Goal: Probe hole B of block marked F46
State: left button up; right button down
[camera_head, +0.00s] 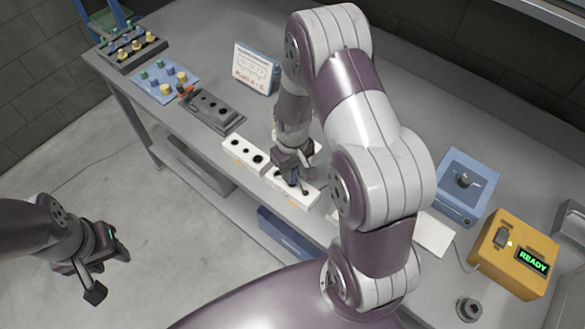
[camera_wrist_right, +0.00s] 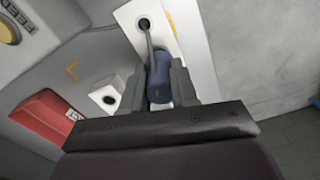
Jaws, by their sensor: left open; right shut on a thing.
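My right gripper (camera_head: 291,172) is shut on a blue-handled probe (camera_wrist_right: 158,72). In the right wrist view the probe's thin shaft runs to a dark hole near the end of a white block (camera_wrist_right: 190,50). I cannot tell how far the tip is in the hole. In the head view the gripper is over this white block (camera_head: 308,199), covering part of it. No F46 marking or hole letter is readable. My left gripper (camera_head: 92,277) is open and empty, off the bench over the floor.
At right are a blue box (camera_head: 468,182) and an orange box (camera_head: 514,252) reading READY. A small white block (camera_wrist_right: 106,96) is near the gripper.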

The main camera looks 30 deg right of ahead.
jog(key=shift+f+b, duration=0.9)
jog(key=shift+f, duration=0.45)
dwell(0.5)
dwell(0.8)
notch_tip(320, 180, up, 6)
jog(key=p, duration=0.5)
jog(key=shift+r+p, duration=0.1)
jog(key=shift+p, duration=0.3)
